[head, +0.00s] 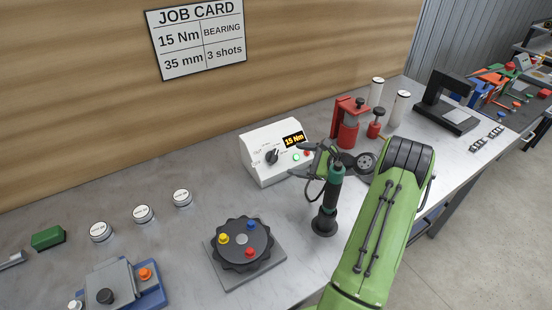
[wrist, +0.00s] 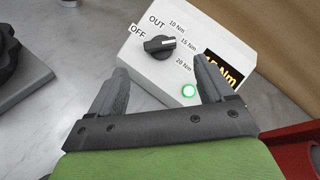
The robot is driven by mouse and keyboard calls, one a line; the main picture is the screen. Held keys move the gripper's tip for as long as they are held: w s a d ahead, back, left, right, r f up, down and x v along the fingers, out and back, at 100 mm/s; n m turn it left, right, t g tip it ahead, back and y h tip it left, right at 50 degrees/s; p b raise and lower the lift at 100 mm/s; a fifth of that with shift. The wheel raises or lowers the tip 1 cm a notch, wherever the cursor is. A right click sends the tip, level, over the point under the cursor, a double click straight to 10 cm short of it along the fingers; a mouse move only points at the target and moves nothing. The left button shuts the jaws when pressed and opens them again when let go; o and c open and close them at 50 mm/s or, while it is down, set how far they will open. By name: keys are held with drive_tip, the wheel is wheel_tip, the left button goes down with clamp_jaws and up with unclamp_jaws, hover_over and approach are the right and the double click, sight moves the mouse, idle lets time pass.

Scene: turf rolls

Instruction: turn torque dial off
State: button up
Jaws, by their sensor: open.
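The torque dial is a black knob (wrist: 159,46) on the sloped face of a white control box (wrist: 140,72). Labels around it read OFF, OUT, 10 Nm, 15 Nm and 20 Nm. Its white mark points toward the 15 Nm label. The amber display (wrist: 222,68) is partly hidden by a finger; in the head view the display (head: 293,140) reads 15 Nm. The knob also shows in the head view (head: 272,156). My gripper (wrist: 161,68) is open and empty, its fingers apart in front of the box, with the knob beyond them and not between them.
A green lit button (wrist: 189,91) sits below the dial. A dark green screwdriver (head: 328,200) stands upright near my arm. A red press (head: 347,125) is behind, right of the box. A round dark fixture (head: 242,246) lies in front.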

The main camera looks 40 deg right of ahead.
sight(273, 157)
drive_tip(key=x, duration=0.8)
drive_tip(key=shift+w+a+f, duration=0.1)
drive_tip(key=shift+w+a, duration=0.05)
drive_tip(key=shift+w, duration=0.2)
drive_tip(key=c, duration=1)
drive_tip(key=shift+c, duration=0.2)
